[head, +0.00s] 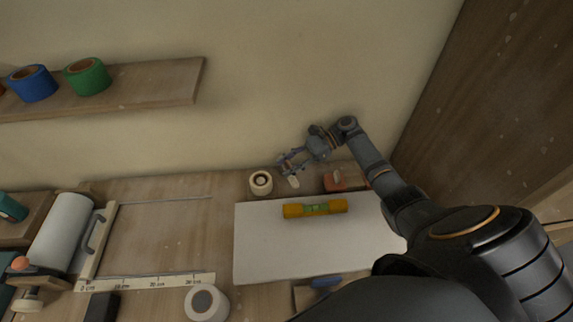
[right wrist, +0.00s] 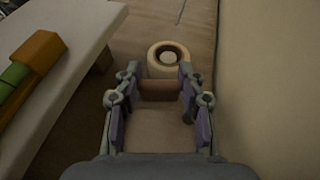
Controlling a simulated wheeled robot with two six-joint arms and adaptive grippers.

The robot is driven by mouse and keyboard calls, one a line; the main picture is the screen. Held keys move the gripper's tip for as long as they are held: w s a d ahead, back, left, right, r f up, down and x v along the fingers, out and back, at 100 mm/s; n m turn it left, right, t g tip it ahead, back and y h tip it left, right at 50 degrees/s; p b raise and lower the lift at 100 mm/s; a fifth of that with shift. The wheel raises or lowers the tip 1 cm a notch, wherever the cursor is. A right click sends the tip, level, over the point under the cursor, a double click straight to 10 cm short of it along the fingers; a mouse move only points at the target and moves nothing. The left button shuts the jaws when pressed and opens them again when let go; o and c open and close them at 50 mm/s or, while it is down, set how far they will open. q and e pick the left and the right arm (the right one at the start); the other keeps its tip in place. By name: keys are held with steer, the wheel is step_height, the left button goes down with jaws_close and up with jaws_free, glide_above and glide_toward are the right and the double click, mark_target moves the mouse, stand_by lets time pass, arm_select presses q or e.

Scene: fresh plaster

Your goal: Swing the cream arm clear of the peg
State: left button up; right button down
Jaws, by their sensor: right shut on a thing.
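My right gripper (head: 289,161) is over the back of the bench, near the wall, with its fingers towards the left. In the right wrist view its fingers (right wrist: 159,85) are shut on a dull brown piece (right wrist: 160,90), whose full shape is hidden. A small cream piece (head: 293,182) shows just below the fingers in the head view, perhaps the cream arm; I cannot tell whether it joins the held piece. A cream ring (head: 261,184) with a pale round centre, perhaps the peg, stands beyond the fingertips; it also shows in the wrist view (right wrist: 155,70). My left gripper is not in view.
A white board (head: 262,245) carries a yellow level (head: 293,211). A red object (head: 333,183) stands behind it, right of the gripper. The wall is close behind. A white tape roll (head: 193,315) is at the front; a shelf (head: 150,83) with tape rolls hangs upper left.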

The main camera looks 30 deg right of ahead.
mark_target(288, 164)
steer(key=c, duration=0.8)
jaws_free()
steer(key=shift+o, duration=0.2)
step_height(288, 164, up, 10)
steer(key=shift+f, duration=0.1)
